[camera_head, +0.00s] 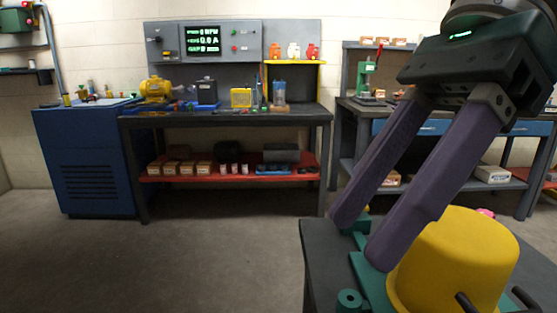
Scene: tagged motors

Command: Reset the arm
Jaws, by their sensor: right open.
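My right gripper (358,238) comes in from the upper right of the head view, large and close. Its two long purple fingers point down and to the left and are apart, with nothing seen between them. The fingertips are above or beside a green fixture (373,286) on a dark table (322,250) at the lower right. A big yellow rounded motor body (460,262) sits on the fixture, right of the fingertips; the frame edge cuts off its lower part. I cannot tell whether a finger touches it. My left gripper is out of view.
A workbench (228,121) at the back holds a yellow motor (155,89), small parts and a panel with a lit display (203,40). A blue cabinet (85,160) stands left of it. Another bench is behind my right arm. The grey floor (200,260) between is clear.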

